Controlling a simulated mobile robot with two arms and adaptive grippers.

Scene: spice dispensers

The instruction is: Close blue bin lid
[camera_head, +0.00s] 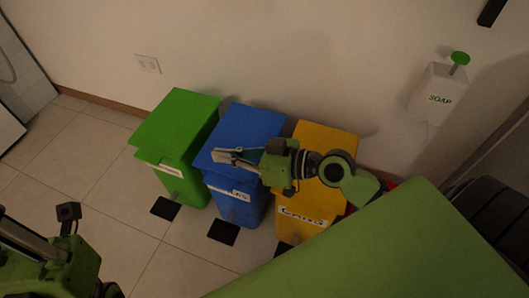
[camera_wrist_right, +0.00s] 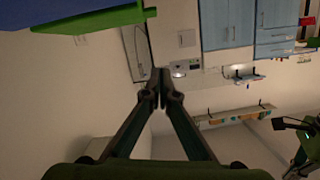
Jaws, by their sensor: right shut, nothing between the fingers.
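The blue bin (camera_head: 232,205) stands on the floor between a green and a yellow bin in the head view. Its blue lid (camera_head: 248,122) lies down over the top, much like the lids beside it; I cannot tell whether a small gap remains. My right gripper (camera_head: 218,156) reaches in from the right over the front part of the blue lid, hiding some of it. Its fingers are shut together and empty, as the right wrist view (camera_wrist_right: 160,75) also shows. Whether it touches the lid is unclear. Part of my left arm shows at the lower left; its fingers are not clear.
The green bin (camera_head: 176,130) is left of the blue one and the yellow bin (camera_head: 325,145) right. Black pedals (camera_head: 223,232) lie in front. The wall (camera_head: 260,60) is close behind. A soap dispenser (camera_head: 438,92) hangs at right. Tiled floor (camera_head: 105,180) is free at left.

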